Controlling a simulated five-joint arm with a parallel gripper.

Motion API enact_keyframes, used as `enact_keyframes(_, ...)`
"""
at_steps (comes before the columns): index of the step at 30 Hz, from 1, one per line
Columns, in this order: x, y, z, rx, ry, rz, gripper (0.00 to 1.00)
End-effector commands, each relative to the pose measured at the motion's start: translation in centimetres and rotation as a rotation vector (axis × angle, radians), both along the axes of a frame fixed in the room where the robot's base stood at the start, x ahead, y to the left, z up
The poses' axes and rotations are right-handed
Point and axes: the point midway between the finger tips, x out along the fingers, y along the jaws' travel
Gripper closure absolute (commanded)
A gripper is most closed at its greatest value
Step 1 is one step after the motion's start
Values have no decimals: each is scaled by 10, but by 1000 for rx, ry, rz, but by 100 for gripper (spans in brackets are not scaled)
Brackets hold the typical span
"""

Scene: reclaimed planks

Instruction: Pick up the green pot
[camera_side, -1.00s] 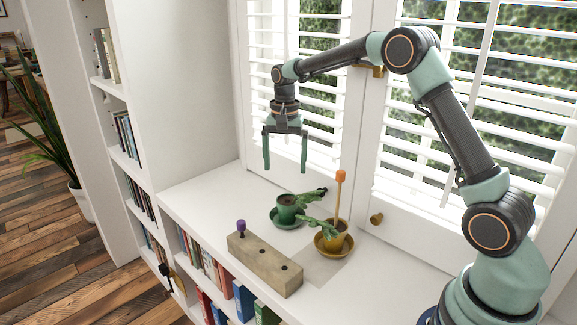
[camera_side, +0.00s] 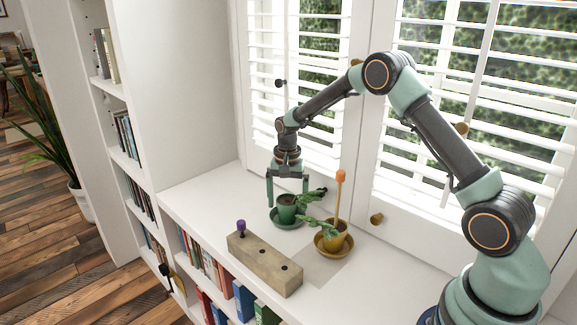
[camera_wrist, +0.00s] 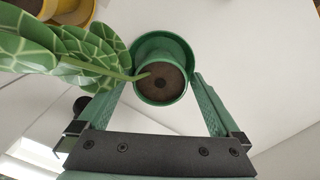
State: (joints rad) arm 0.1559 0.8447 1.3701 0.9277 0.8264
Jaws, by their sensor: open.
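The green pot (camera_side: 287,208) stands upright on a green saucer (camera_side: 289,225) on the white shelf top. In the wrist view the pot (camera_wrist: 137,90) shows from above with dark soil and a stem of patterned leaves (camera_wrist: 70,50) reaching left. My gripper (camera_side: 287,202) is open, its two fingers pointing down around the top of the pot. In the wrist view my gripper (camera_wrist: 155,82) has one finger on each side of the pot, with a gap visible on the right. I cannot tell whether the left finger touches the leaf.
A yellow pot (camera_side: 334,236) with an orange-tipped stick (camera_side: 340,190) stands on a saucer close to the right. A wooden block (camera_side: 264,264) with a purple-topped peg (camera_side: 241,226) lies in front. Window shutters (camera_side: 320,100) rise behind. The shelf left of the pot is clear.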

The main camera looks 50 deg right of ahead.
Motion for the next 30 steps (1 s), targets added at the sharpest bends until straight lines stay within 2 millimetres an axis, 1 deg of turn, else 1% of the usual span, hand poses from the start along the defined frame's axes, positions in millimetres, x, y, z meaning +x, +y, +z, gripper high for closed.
enact_keyframes(1, 0, 0, -4, 0, 1, 0, 0)
enact_keyframes(3, 0, 0, -7, 0, 0, 1, 0)
enact_keyframes(9, 0, 0, -7, 0, -1, 1, 0)
enact_keyframes(10, 0, 0, -7, 0, -1, 1, 8)
enact_keyframes(11, 0, 0, -7, 0, -1, 1, 19)
enact_keyframes(12, 0, 0, -7, 0, -1, 1, 34)
enact_keyframes(14, 0, 0, -7, 0, -1, 1, 57)
enact_keyframes(15, 0, 0, -7, 0, -1, 1, 73)
enact_keyframes(17, 0, 0, -7, 0, -1, 1, 96)
enact_keyframes(18, 1, 0, -6, -1, -3, 1, 100)
enact_keyframes(26, 1, 0, -5, -1, -3, 1, 100)
enact_keyframes(30, 1, 0, 3, -1, -4, 1, 100)
